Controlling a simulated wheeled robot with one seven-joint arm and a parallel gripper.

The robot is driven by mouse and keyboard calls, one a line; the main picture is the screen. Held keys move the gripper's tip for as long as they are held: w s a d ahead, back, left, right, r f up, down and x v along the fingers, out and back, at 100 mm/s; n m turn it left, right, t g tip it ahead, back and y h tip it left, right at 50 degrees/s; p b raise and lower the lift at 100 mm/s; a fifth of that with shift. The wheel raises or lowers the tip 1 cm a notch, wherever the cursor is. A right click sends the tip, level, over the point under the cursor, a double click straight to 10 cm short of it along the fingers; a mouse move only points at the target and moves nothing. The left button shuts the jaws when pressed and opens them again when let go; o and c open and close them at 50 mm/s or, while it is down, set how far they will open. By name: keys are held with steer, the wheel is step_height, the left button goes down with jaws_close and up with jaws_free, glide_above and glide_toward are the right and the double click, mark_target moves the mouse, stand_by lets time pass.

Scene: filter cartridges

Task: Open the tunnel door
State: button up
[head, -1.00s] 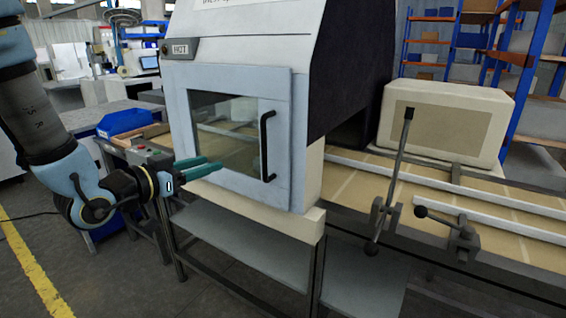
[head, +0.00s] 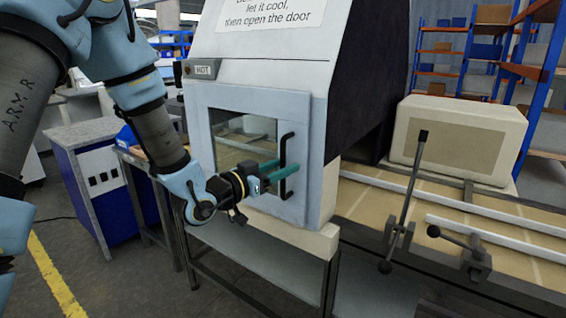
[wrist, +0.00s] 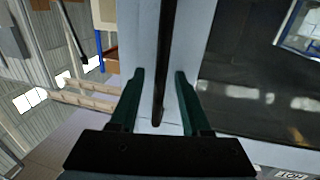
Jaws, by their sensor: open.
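The tunnel door (head: 222,168) is a light blue-grey framed panel with a glass window, and it sits shut in the front of the white machine. Its black bar handle (head: 284,178) runs upright along the right side of the door. My gripper (head: 284,169) is at the handle, with its green fingers level and pointing at it. In the wrist view the fingers are open, one on each side of the black handle bar (wrist: 162,70), with gaps on both sides. The head view does not show clearly whether a finger touches the bar.
A "HOT" label plate (head: 203,69) is above the door, and a sign (head: 270,14) above it mentions letting it cool. A tall lever (head: 408,195) and a short lever (head: 455,242) stand by the conveyor (head: 360,205) at right. A beige box (head: 460,140) sits behind.

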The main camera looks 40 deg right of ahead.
steer(key=shift+d, duration=0.1)
steer(key=shift+c, duration=0.3)
jaws_close()
stand_by(1.1)
